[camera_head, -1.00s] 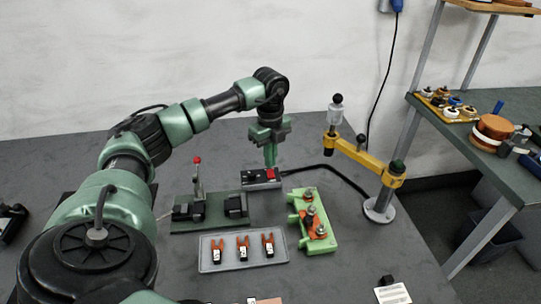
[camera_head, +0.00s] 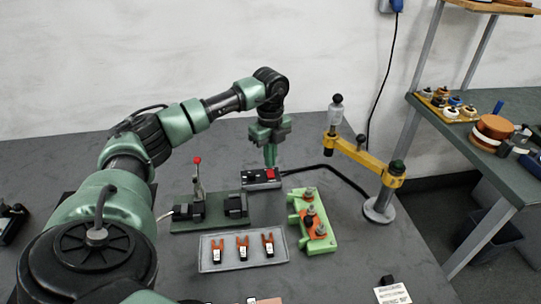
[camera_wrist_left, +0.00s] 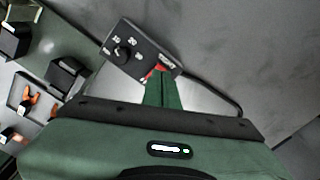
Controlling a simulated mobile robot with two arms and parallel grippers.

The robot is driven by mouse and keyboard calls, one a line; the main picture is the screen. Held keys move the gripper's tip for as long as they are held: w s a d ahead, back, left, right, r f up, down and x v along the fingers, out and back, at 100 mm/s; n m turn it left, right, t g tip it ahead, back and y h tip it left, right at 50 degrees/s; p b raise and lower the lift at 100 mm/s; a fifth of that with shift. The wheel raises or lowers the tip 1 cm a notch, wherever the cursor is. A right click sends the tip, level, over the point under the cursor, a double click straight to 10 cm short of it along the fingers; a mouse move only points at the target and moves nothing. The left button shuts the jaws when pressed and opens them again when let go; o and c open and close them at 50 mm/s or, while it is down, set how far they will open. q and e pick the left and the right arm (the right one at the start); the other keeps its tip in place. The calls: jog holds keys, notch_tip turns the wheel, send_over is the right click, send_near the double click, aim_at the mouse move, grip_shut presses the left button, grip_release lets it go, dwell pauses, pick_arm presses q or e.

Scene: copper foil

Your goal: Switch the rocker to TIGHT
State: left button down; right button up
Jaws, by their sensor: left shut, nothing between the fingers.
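The black control box (camera_head: 250,181) lies on the grey table, with a red rocker (camera_head: 271,174) at its right end. In the left wrist view the box (camera_wrist_left: 124,50) shows a dial with numbers, and the red rocker (camera_wrist_left: 158,69) is partly hidden behind my fingertips. My left gripper (camera_head: 270,160) is shut and empty, pointing down with its green fingertips at the rocker. In the left wrist view the fingertips (camera_wrist_left: 162,82) overlap the rocker's edge; I cannot tell whether they touch it. The rocker's position and lettering are too small to read. My right gripper does not show.
A toggle clamp with a red-tipped lever (camera_head: 197,180) stands left of the box. A grey tray (camera_head: 225,262) with several orange forked parts and a green fixture (camera_head: 318,236) lie in front. A yellow arm on a post (camera_head: 365,158) stands right. A black cable runs from the box.

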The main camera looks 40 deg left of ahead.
aim_at(270, 171)
pick_arm(q)
jog(key=shift+f, duration=0.45)
dwell(0.6)
jog(key=shift+f+b, duration=0.55)
jog(key=shift+f, duration=0.15)
jog(key=shift+r, duration=0.1)
notch_tip(270, 171, up, 7)
jog(key=p, duration=0.6)
dwell(0.4)
dwell(0.4)
